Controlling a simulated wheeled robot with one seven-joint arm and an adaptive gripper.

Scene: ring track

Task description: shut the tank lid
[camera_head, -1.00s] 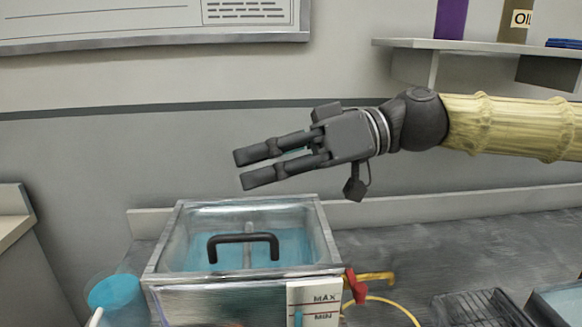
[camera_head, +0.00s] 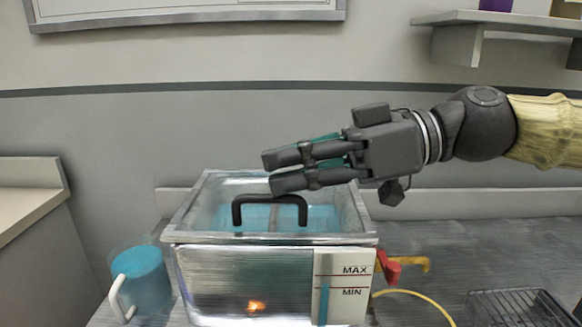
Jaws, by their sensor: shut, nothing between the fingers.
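The tank (camera_head: 245,283) is a metal-looking box with a clear upper part and blue liquid inside, at the lower centre. A black bar handle (camera_head: 270,199) stands over its opening, near the front rim. I cannot make out the lid's edges, or whether the lid lies flat or is raised. My gripper (camera_head: 268,172) comes in from the right, fingers pointing left. It is shut and empty. In the picture its fingertips are just above the handle; I cannot tell whether they touch it.
A blue cup (camera_head: 142,279) with a white handle stands left of the tank. A white MAX/MIN gauge (camera_head: 342,285) is on the tank front. A red and yellow tap (camera_head: 398,266) and a yellow hose are to its right, then a black rack (camera_head: 518,308). A shelf (camera_head: 500,22) hangs upper right.

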